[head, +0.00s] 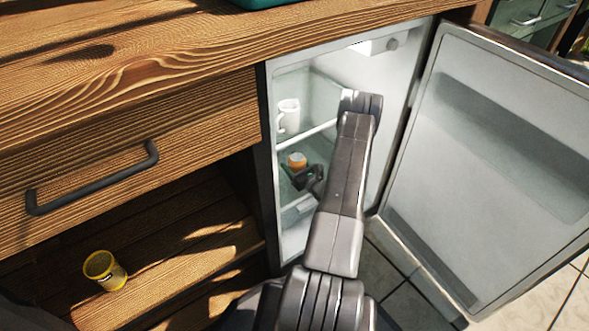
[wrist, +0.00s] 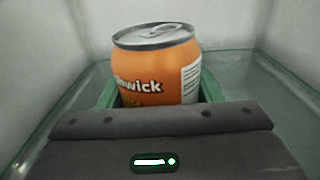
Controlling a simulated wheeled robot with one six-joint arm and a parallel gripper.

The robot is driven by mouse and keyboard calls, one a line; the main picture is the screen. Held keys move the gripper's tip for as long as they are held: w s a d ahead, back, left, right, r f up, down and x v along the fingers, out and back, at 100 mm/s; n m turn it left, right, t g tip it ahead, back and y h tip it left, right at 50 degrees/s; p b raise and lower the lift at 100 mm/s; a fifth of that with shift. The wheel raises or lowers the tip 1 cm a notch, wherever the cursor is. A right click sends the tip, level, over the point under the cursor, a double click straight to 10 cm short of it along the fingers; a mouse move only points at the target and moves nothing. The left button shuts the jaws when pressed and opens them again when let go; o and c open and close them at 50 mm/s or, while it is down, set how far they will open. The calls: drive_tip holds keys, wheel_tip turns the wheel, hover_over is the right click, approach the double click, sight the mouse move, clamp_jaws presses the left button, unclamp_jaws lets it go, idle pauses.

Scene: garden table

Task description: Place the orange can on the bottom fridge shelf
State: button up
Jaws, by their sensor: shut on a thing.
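The orange can (wrist: 150,75) stands upright between the green fingers of my gripper (wrist: 158,95) in the wrist view. The gripper is shut on it, and its dark body hides the can's lower part. In the head view the orange can (head: 297,160) and my gripper (head: 303,172) are inside the open fridge, below the upper shelf (head: 318,133). A glass shelf surface (wrist: 255,90) lies around the can in the wrist view. I cannot tell whether the can's base touches it.
A white mug (head: 288,115) stands on the upper shelf. The fridge door (head: 500,160) is open to the right. Fridge walls are close on both sides.

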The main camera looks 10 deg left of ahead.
drive_tip(key=shift+f, duration=0.35)
drive_tip(key=shift+f, duration=0.2)
drive_tip(key=o, duration=1.3)
drive_tip(key=shift+r, duration=0.2)
drive_tip(key=p+v, duration=0.4)
drive_tip(key=v, duration=0.7)
drive_tip(key=shift+r, duration=0.1)
drive_tip(key=shift+s+d, duration=0.35)
